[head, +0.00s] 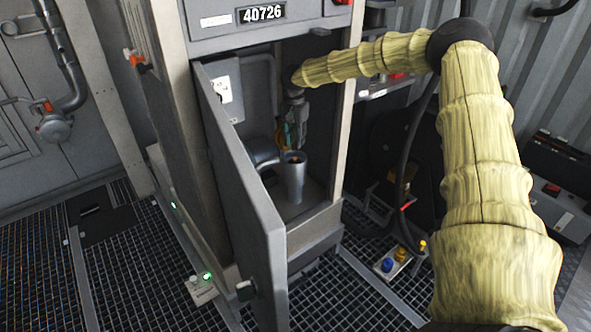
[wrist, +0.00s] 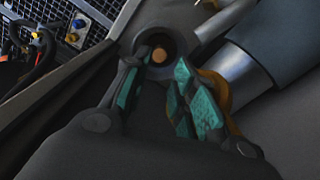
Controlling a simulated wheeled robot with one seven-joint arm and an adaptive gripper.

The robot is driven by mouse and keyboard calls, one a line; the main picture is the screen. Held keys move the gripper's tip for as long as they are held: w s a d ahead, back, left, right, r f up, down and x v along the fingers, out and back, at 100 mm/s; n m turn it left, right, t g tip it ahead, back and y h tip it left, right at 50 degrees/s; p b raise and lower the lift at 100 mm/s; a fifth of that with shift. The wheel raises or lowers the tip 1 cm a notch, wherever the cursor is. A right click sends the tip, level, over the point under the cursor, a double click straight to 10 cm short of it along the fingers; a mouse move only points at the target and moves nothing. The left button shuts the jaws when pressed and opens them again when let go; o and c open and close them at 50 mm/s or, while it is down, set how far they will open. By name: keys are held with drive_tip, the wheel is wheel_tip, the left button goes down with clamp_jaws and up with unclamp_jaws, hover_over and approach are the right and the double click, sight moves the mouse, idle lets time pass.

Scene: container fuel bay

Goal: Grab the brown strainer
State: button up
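The brown strainer (head: 295,157) shows as a small brown round top inside the mouth of an upright grey pipe (head: 295,181) in the open cabinet. In the wrist view the strainer (wrist: 159,55) lies deep in the dark round opening, between and beyond the fingertips. Its lower part is hidden by the pipe. My gripper (head: 287,136) points down just above the pipe mouth. In the wrist view my gripper (wrist: 160,68) is open, its teal pads apart with nothing between them.
The cabinet door (head: 240,190) stands open at the left of the pipe. A curved grey pipe (head: 262,153) joins from the left. The cabinet walls are close around my gripper. A small box with blue and yellow knobs (head: 392,262) stands on the grated floor.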

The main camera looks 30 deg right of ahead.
sight(295, 158)
drive_tip(key=shift+f+b, duration=0.65)
drive_tip(key=shift+f, duration=3.2)
clamp_jaws()
